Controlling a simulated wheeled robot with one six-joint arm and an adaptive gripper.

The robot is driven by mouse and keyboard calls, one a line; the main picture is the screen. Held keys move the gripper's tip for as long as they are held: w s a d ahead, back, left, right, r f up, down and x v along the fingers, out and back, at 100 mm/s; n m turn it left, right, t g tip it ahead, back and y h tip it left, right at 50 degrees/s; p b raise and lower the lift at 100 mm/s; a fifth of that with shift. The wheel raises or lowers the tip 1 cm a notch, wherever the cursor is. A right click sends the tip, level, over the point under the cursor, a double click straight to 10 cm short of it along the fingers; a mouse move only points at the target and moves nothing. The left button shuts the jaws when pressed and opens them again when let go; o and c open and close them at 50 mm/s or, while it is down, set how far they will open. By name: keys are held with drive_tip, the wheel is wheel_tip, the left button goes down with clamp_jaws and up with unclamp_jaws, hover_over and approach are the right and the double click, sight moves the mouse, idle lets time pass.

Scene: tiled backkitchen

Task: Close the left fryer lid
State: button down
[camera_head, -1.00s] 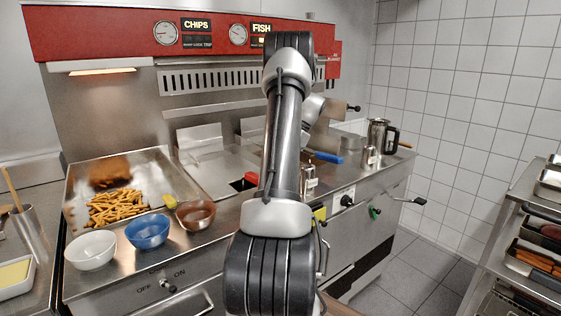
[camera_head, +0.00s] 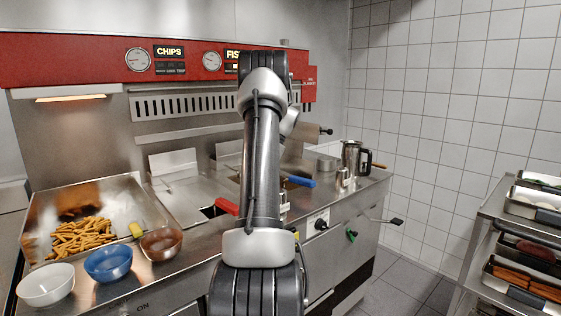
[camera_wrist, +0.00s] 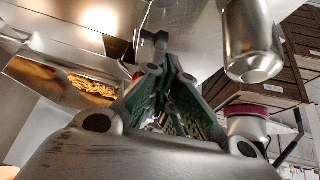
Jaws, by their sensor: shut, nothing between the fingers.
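In the head view, the left fryer, below the CHIPS and FISH dials, has a broad flat steel panel (camera_head: 188,192), which looks like its lid. A red handle (camera_head: 227,206) shows at its front right, by a dark gap. I cannot tell whether the panel lies fully down. A small steel plate (camera_head: 172,163) stands upright behind it. My arm hides the area to the right of the handle. My gripper (camera_wrist: 165,62) shows in the wrist view with green-lined fingers, shut and empty. Whether it touches the lid cannot be told.
A tray of fries (camera_head: 82,236) and white (camera_head: 45,284), blue (camera_head: 108,265) and brown (camera_head: 161,243) bowls stand at front left. A blue handle (camera_head: 300,181), a steel jug (camera_head: 352,158) and shakers are right of my arm. A tray rack (camera_head: 520,245) stands far right.

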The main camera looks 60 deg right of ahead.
drive_tip(key=s+d+r, duration=0.2)
drive_tip(key=d+r, duration=0.3)
drive_tip(key=d, duration=0.2)
drive_tip(key=shift+s+r, duration=0.1)
drive_tip(key=w+a+r+m+h, duration=0.15)
drive_tip(key=a+r, duration=0.25)
drive_tip(key=a, duration=0.5)
drive_tip(key=a+r+m+g+h, duration=0.1)
drive_tip(key=a+r+m, duration=0.2)
drive_tip(key=a, duration=0.5)
drive_tip(key=w+a+r+m+h, duration=0.1)
drive_tip(key=a+r+m, duration=0.25)
drive_tip(key=a, duration=0.55)
drive_tip(key=s+a+m+h, duration=0.25)
drive_tip(key=s+a, duration=0.45)
drive_tip(key=a, duration=0.5)
drive_tip(key=s+a+f+m+t, duration=0.3)
drive_tip(key=s+a+f, duration=0.3)
drive_tip(key=s, duration=0.2)
drive_tip(key=shift+s+f+m, duration=0.35)
drive_tip(key=shift+m, duration=0.5)
